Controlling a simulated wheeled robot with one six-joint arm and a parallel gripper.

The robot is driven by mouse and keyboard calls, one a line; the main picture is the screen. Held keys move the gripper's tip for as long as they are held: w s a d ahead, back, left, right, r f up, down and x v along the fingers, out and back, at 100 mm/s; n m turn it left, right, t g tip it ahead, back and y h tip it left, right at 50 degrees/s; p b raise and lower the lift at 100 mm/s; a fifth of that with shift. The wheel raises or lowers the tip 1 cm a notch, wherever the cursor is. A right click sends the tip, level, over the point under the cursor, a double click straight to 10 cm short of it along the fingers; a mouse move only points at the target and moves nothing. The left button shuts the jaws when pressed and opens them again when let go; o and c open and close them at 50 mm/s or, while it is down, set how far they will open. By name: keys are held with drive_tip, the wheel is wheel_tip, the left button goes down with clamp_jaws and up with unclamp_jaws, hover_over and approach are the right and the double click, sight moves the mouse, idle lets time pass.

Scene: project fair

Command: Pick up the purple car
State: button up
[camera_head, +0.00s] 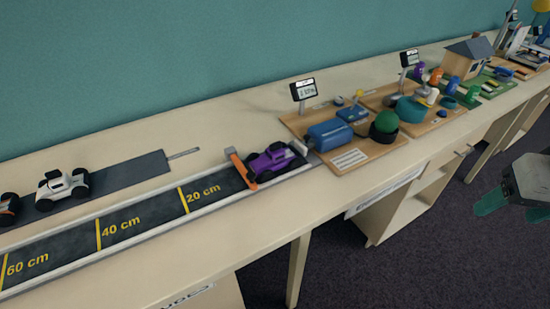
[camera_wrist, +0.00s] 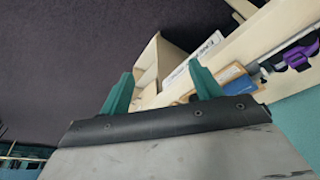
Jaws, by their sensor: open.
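The purple car (camera_head: 272,158) with black wheels stands on the dark track (camera_head: 150,222) in the head view, near its right end past the 20 cm line. An orange bar (camera_head: 242,171) is right beside its left end. In the wrist view the purple car (camera_wrist: 295,57) shows at the upper right. My gripper (camera_head: 513,206) is at the right edge of the head view, off the table's front side and well away from the car. Its two green fingers (camera_wrist: 161,86) are apart with nothing between them.
A white car (camera_head: 62,189) stands on a second dark strip behind the track. Open floor (camera_head: 440,255) lies in front of the table.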

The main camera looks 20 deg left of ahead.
drive_tip(key=w+a+f+n+t+y, duration=0.1)
drive_tip(key=w+a+f+n+t, duration=0.15)
drive_tip(key=w+a, duration=0.55)
drive_tip(key=n+t+y, duration=0.4)
drive_tip(key=n+y, duration=0.2)
drive_tip(key=y, duration=0.4)
approach(277, 150)
drive_tip(key=x, duration=0.3)
drive_tip(key=shift+r+g, duration=0.2)
drive_tip(key=shift+g, duration=0.05)
drive_tip(key=shift+w+a, duration=0.1)
drive_tip(key=shift+a, duration=0.25)
drive_tip(key=x, duration=0.7)
drive_tip(key=shift+w+d+f, duration=0.1)
drive_tip(key=shift+w+f, duration=0.05)
drive_tip(key=shift+f, duration=0.05)
drive_tip(key=shift+c, duration=0.3)
